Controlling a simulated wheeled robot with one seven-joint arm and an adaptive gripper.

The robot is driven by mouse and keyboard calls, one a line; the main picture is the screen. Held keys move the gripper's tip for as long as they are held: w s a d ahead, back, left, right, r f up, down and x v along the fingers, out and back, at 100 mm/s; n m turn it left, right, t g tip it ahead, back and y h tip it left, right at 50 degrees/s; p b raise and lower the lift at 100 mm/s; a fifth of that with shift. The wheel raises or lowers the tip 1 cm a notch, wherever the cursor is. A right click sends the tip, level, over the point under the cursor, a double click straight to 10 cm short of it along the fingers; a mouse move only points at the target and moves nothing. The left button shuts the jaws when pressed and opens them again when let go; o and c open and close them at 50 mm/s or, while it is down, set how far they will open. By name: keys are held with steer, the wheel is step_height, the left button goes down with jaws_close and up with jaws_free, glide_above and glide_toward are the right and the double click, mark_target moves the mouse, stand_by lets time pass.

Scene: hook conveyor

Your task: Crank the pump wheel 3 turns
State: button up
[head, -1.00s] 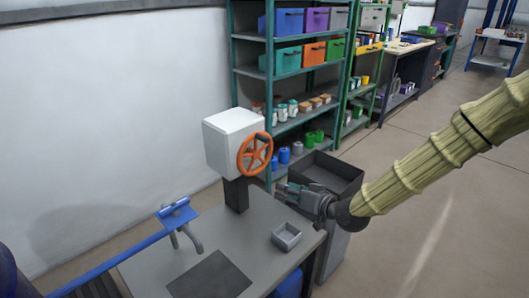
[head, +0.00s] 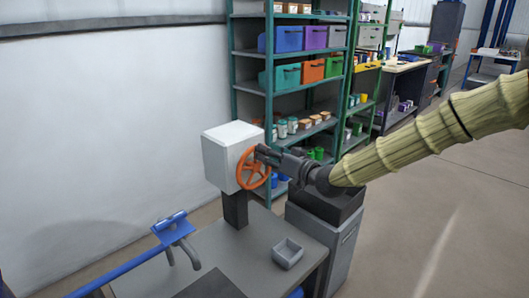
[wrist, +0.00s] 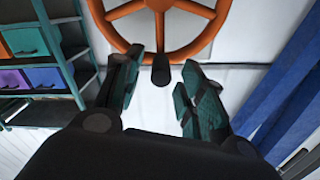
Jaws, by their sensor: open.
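The orange pump wheel (head: 252,168) is mounted on the right face of a white box (head: 222,157) on a dark post. In the wrist view the wheel (wrist: 185,52) fills the top middle, with a dark handle knob (wrist: 161,72) at its lower rim. My gripper (head: 262,152) is at the wheel's upper right in the head view. In the wrist view my gripper (wrist: 160,88) is open, with one finger on each side of the knob. I cannot tell whether the fingers touch it.
A grey table (head: 240,262) carries the post, a small grey tray (head: 288,254) and a blue bar with a clamp (head: 172,226). A dark-topped grey bin (head: 340,236) stands to the right of the table. Shelves with coloured bins (head: 286,76) stand behind.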

steer(key=shift+x, duration=1.25)
jaws_close()
